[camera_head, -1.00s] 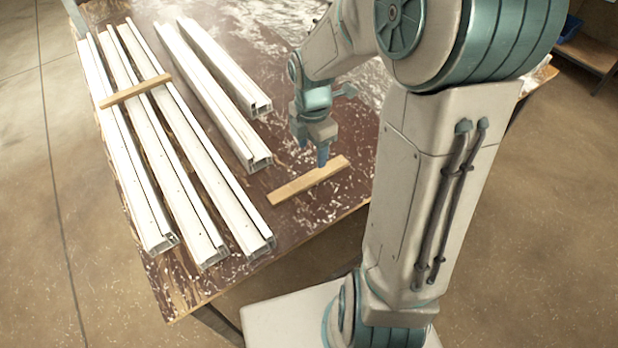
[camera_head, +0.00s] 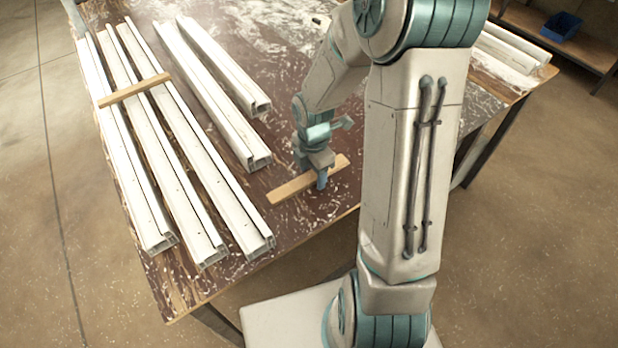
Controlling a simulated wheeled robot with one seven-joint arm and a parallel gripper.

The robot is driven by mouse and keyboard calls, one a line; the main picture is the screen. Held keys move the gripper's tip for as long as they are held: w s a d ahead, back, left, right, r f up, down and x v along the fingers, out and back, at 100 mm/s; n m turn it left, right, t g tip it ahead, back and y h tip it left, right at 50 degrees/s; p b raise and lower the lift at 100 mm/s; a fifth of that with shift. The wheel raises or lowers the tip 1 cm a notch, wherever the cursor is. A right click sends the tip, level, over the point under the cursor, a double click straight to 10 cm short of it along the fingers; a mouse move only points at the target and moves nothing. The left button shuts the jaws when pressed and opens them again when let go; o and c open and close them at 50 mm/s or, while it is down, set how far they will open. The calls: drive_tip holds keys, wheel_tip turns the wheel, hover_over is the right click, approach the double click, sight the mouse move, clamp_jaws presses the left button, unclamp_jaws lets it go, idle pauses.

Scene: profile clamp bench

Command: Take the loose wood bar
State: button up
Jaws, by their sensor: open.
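The loose wood bar (camera_head: 290,190) lies flat on the brown bench top, to the right of the white profiles. My gripper (camera_head: 313,176) is open and low over the bar, right of its middle. One finger shows on the near side of the bar, and the gripper covers part of the bar there. The other finger is mostly hidden, so I cannot tell whether the fingers touch the wood. A second wood bar (camera_head: 135,90) lies across three white profiles at the left.
Three long white profiles (camera_head: 160,150) lie side by side at the left of the bench (camera_head: 290,240). Two shorter profiles (camera_head: 215,95) lie between them and my gripper. More profiles (camera_head: 510,45) lie at the right end. A blue bin (camera_head: 561,26) sits on a shelf behind.

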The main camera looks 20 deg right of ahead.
drive_tip(key=c, duration=1.1)
drive_tip(key=shift+r, duration=0.1)
